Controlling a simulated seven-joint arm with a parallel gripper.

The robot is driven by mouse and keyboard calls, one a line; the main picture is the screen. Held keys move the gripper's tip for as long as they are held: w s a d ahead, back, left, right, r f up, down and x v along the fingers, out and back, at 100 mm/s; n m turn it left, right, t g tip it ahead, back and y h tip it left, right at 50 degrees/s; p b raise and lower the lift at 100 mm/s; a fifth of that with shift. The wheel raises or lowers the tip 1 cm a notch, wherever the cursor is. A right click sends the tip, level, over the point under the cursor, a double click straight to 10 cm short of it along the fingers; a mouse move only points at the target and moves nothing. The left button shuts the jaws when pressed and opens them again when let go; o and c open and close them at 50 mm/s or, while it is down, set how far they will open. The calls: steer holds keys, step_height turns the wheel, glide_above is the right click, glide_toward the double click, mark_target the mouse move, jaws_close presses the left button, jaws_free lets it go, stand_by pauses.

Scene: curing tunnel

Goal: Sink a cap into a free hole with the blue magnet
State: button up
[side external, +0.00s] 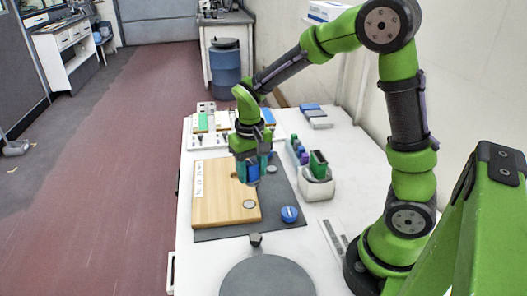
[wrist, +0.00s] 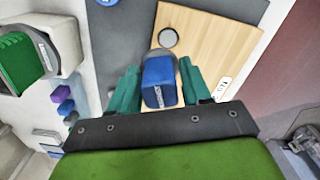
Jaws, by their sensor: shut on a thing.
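My gripper (side external: 251,178) is shut on the blue magnet (wrist: 160,84), a blue block with a dark grey end and a label, held between the teal fingers. In the side view the blue magnet (side external: 253,172) is low over the right part of the wooden board (side external: 218,200). A round grey disc (side external: 249,205) shows near the board's front right corner; it also shows in the wrist view (wrist: 168,38), just beyond the magnet. I cannot tell how deep it sits. Another grey disc (side external: 272,169) lies right of the gripper on the dark mat (side external: 283,190). The magnet's underside is hidden.
A green magnet (side external: 318,163) stands in a white holder (side external: 317,186) right of the mat. A round blue object (side external: 289,214) lies on the mat's front right. Small coloured blocks (side external: 298,152) stand behind the holder. A grey round plate (side external: 267,277) lies in front.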

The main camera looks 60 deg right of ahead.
steer(key=w+d, duration=0.4)
steer(key=d, duration=1.2)
steer(key=shift+s+a+f, duration=0.1)
steer(key=shift+f, duration=3.05)
steer(key=shift+f+n, duration=0.3)
steer(key=shift+f, duration=0.15)
steer(key=shift+r, duration=0.15)
steer(key=shift+r, duration=2.35)
steer(key=shift+a, duration=0.1)
